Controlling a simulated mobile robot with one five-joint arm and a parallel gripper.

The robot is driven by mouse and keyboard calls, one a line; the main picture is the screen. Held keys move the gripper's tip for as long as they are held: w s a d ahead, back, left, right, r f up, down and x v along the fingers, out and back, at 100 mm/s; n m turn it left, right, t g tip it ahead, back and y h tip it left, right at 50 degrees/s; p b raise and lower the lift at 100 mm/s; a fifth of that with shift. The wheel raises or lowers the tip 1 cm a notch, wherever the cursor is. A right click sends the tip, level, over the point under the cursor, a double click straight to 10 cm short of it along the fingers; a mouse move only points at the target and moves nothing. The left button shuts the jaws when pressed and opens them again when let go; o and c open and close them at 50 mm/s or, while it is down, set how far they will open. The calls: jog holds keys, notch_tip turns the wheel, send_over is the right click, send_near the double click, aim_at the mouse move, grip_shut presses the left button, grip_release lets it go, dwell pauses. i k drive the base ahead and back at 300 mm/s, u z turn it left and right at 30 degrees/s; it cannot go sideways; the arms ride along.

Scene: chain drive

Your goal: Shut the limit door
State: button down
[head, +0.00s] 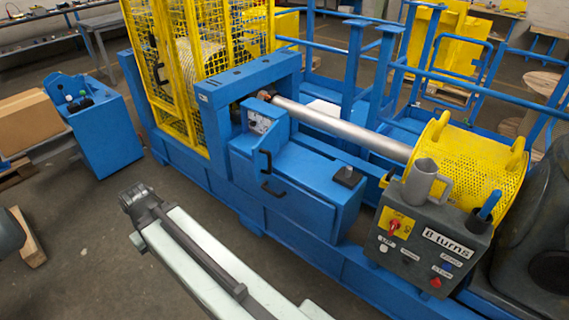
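A blue cabinet (303,188) stands on the front side of the blue machine. An upright blue panel (268,140) with a black handle rises at its left end, with small white labels at its top. A second black handle is on the cabinet's front, just below. I cannot tell for sure which part is the limit door, or whether it stands open. My pale arm reaches up from the bottom edge. Its dark end, my gripper (137,198), is left of the cabinet and apart from it in the picture. Its fingers cannot be made out.
A metal shaft (340,128) runs to a yellow mesh drum (465,165). A blue stand (100,125) is at left. Grey floor lies open around my gripper.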

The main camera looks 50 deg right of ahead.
aim_at(267, 148)
jog(key=u, duration=0.15)
jog(key=i, duration=0.85)
jog(key=z, duration=0.05)
